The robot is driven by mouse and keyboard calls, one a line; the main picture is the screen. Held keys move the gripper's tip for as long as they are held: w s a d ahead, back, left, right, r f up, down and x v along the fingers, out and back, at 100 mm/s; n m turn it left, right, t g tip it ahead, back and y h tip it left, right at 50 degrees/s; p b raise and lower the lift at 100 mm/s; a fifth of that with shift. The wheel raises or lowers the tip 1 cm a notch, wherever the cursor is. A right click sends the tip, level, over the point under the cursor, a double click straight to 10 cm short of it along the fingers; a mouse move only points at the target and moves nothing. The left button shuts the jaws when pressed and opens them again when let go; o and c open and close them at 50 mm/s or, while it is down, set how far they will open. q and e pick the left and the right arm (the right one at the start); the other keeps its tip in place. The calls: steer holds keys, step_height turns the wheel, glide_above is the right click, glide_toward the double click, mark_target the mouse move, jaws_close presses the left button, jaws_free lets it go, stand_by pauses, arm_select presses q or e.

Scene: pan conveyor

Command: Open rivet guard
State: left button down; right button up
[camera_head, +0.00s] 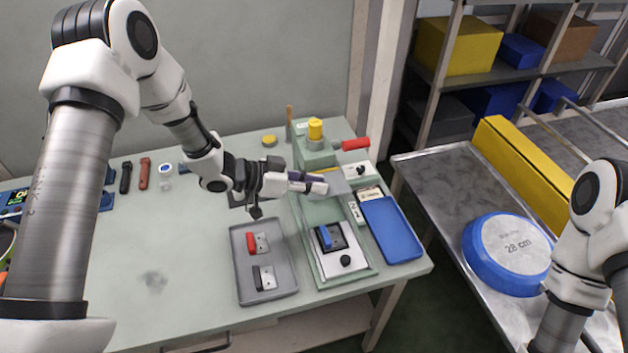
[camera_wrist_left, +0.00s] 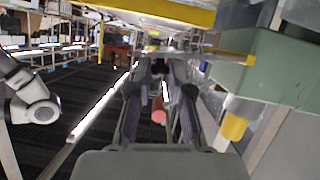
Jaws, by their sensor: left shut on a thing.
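The rivet press (camera_head: 316,160) is a green machine on the bench with a yellow cap on top and a red lever handle (camera_head: 352,144) pointing right. Its guard (camera_head: 338,184) is a small grey panel with a yellow edge on the front of the press, above the base plate. My left gripper (camera_head: 318,186) comes in from the left and is shut on the guard. The fingers partly cover the guard, so the exact contact is hidden. The left wrist view shows the two fingers (camera_wrist_left: 160,100) close to a yellow-edged part. My right gripper is out of view; only its arm shows.
A grey tray (camera_head: 243,285) with two small hinge-like parts lies left of the press base. A blue tray (camera_head: 390,228) lies to its right. A metal conveyor (camera_head: 437,172) with a blue-rimmed pan (camera_head: 512,248) stands at right. The bench's left middle is clear.

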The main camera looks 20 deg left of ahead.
arm_select(q)
steer(key=c, duration=1.1)
jaws_free()
steer(key=v, duration=1.2)
